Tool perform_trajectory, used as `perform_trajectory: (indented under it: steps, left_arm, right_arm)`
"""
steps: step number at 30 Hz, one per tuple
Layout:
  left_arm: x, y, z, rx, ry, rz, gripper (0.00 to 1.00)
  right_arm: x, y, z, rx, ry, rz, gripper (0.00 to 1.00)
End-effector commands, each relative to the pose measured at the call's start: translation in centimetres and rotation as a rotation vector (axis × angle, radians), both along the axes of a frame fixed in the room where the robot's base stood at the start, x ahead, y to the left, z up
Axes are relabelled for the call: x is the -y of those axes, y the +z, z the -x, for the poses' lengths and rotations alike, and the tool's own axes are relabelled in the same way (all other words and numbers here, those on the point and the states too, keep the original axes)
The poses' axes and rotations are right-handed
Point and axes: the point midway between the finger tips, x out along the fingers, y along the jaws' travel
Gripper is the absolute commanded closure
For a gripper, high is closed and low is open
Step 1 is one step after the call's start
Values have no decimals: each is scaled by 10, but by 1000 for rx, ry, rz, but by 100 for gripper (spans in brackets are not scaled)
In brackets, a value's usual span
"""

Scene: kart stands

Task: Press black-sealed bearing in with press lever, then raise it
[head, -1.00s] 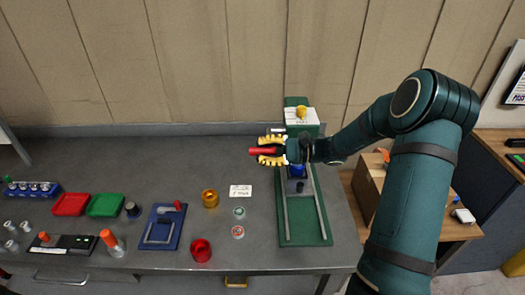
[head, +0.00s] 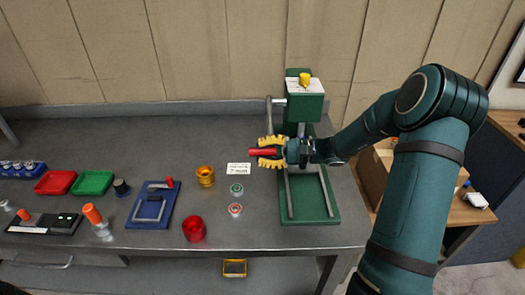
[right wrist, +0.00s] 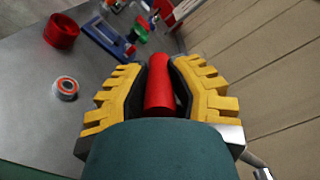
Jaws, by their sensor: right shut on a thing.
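The green bearing press (head: 306,108) stands at the right of the bench, with a base (head: 322,215) reaching toward the front edge. Its grey lever (head: 269,112) hangs down from the head's left side. My right gripper (head: 267,152) is shut on the lever's red handle (head: 262,153). The right wrist view shows the red handle (right wrist: 159,85) between its yellow fingers (right wrist: 160,95). My arm and gripper partly hide the space under the press head. I cannot make out the black-sealed bearing there. My left gripper is not in view.
Two small ring-like parts (head: 235,209) lie left of the press base, near a white card (head: 238,169). A red cup (head: 194,229), a gold cup (head: 205,176) and a blue tray (head: 153,205) stand further left. Red (head: 55,182) and green bins (head: 93,183) are at the left.

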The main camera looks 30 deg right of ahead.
Motion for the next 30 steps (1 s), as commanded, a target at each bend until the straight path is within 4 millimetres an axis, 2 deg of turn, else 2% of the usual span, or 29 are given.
perform_trajectory:
  steps: [1, 14, 15, 17, 26, 30]
  left_arm:
    - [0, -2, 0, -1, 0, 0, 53]
    - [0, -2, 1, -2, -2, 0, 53]
    - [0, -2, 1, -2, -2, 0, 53]
    - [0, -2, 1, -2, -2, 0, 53]
    - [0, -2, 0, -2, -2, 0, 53]
    - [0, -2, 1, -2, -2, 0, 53]
  right_arm:
    - [0, -5, 0, -9, -1, -2, 100]
    - [1, -8, 1, -16, -2, -1, 100]
    - [1, -8, 1, -16, -2, -1, 67]
    - [1, -8, 1, -15, -2, 0, 46]
    - [3, -7, 1, -11, -3, 0, 46]
    - [15, -7, 8, -11, -8, 1, 46]
